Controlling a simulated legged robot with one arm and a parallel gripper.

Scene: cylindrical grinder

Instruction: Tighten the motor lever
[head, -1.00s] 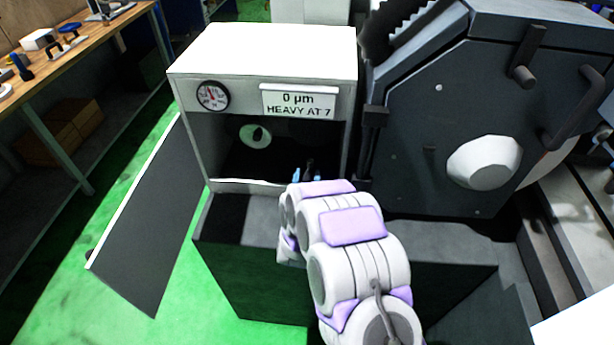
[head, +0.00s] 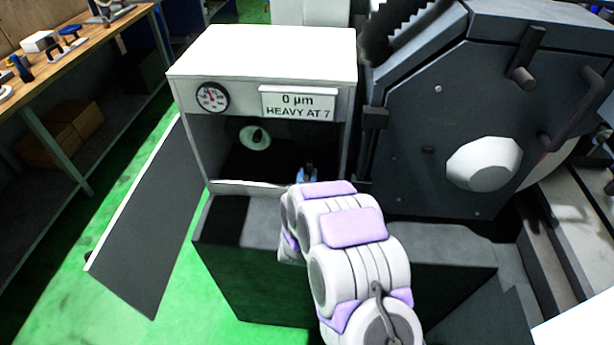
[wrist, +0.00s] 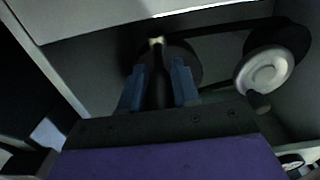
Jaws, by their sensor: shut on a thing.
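The motor lever (wrist: 158,78) is a dark, slim handle with a pale tip, seen in the wrist view. It stands between the two blue fingers of my gripper (wrist: 158,88), which is shut on it. In the head view my gripper (head: 306,174) shows as small blue fingers inside the open cabinet (head: 262,60), low and right of centre. My arm hides part of the cabinet's lower front, and the lever's base is hidden.
A dark pulley (wrist: 185,62) lies behind the lever, with a belt (wrist: 222,35) running to a pulley with a metal hub (wrist: 265,70). The cabinet carries a dial (head: 212,97) and a sign (head: 298,104) reading "0 µm HEAVY AT 7". Its door (head: 150,225) hangs open at left.

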